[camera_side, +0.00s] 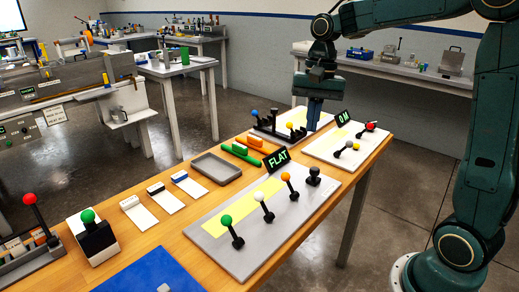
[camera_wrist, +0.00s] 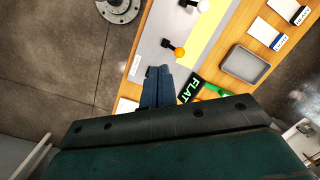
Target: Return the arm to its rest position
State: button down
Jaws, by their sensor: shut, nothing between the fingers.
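My gripper (camera_side: 313,122) hangs from my dark green arm in the side view, pointing down over the far end of the wooden bench (camera_side: 155,237). Its blue fingers are shut with nothing between them. It appears in front of the gap between the back lever panel (camera_side: 262,134) and the "0 M" panel (camera_side: 322,150); I cannot tell its exact height. In the wrist view the closed fingertips (camera_wrist: 158,73) show near the orange-knobbed lever (camera_wrist: 178,50) and the green "FLAT" sign (camera_wrist: 189,88). I cannot see contact with anything.
The "FLAT" panel (camera_side: 238,262) carries several upright levers with coloured knobs. A grey tray (camera_side: 216,168), white cards and a green-knobbed block (camera_side: 97,240) lie to its left. Side benches with equipment stand behind. Open floor lies beyond the bench's right edge.

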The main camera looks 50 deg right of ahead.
jog(key=s+a+n+t, duration=0.2)
jog(key=s+n, duration=0.3)
jog(key=s, duration=0.4)
jog(key=s+a+n+t+h, duration=0.1)
jog(key=s+a+n+t, duration=0.2)
jog(key=s, duration=0.6)
jog(key=shift+a+r+n+t, duration=0.2)
jog(key=shift+a+n+t, duration=0.1)
jog(key=shift+a+n, duration=0.9)
jog(key=shift+s+d, duration=0.1)
jog(key=shift+d, duration=0.05)
